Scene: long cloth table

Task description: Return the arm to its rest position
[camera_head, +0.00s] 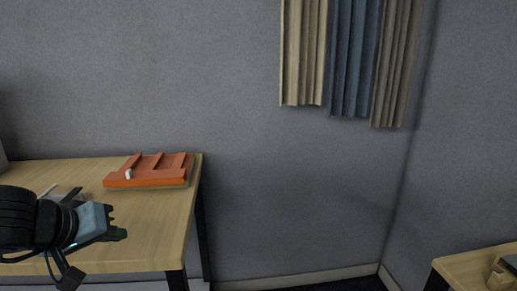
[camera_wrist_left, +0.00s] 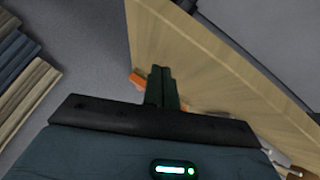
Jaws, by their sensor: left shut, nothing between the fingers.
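My left gripper (camera_head: 118,233) comes in from the left in the head view, in front of and over the near part of a wooden table (camera_head: 165,227). Its fingers are shut with nothing between them. In the left wrist view the two dark fingers (camera_wrist_left: 161,72) lie together, pointing toward the wooden tabletop (camera_wrist_left: 200,55). My right gripper does not show in either view.
An orange tray-like object with dividers (camera_head: 125,181) lies at the table's back right corner, a small white piece on it. Beige and blue cloths (camera_head: 350,60) hang on the wall. Another wooden table (camera_head: 470,268) stands at lower right. Open floor lies between the tables.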

